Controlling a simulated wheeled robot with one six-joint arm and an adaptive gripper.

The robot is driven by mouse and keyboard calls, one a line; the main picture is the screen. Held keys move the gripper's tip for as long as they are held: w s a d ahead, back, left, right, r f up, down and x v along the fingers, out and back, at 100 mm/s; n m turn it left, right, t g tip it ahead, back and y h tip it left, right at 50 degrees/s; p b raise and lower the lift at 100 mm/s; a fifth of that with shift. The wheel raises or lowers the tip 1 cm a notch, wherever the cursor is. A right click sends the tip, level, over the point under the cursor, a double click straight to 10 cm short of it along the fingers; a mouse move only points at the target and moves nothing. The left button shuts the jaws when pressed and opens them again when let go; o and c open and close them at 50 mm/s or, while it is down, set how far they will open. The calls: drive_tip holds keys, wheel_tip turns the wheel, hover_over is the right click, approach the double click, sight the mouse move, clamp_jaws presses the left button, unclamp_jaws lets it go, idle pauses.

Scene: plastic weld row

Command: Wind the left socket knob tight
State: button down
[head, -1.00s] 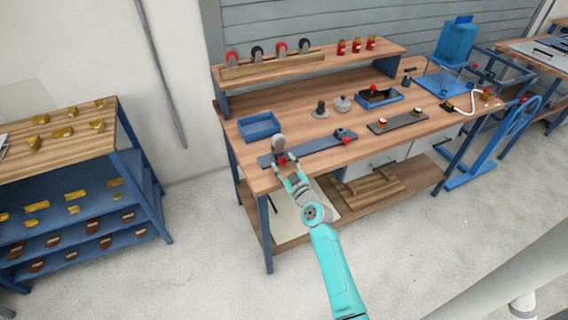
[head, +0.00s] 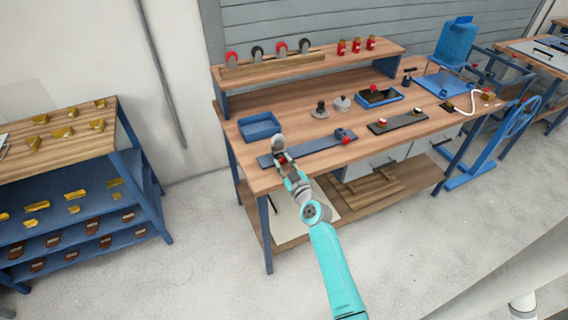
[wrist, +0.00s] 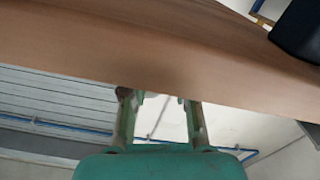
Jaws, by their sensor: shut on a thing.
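A blue-grey strip (head: 312,146) lies along the front of the workbench. At its left end stands a grey round part (head: 278,141) with the left socket. The left socket knob, red, is mostly hidden by my gripper (head: 282,158) in the head view. My gripper reaches it from the front edge and is shut on it. In the wrist view my gripper (wrist: 160,98) shows two fingers with a gap between them, below the bench edge; the knob cannot be made out there. The right socket (head: 340,132) has a red knob (head: 347,141) at the strip's other end.
A blue tray (head: 259,127) stands behind the strip. A dark plate (head: 397,122) with two knobs lies to the right. The bench front edge (wrist: 100,55) runs close above my fingers in the wrist view. Bare wood shows between the tray and the grey fittings.

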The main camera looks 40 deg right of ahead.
drive_tip(key=shift+d+m, duration=0.1)
drive_tip(key=shift+m, duration=2.6)
drive_tip(key=c, duration=0.9)
unclamp_jaws()
drive_tip(key=shift+o, duration=0.2)
drive_tip(key=v, duration=1.2)
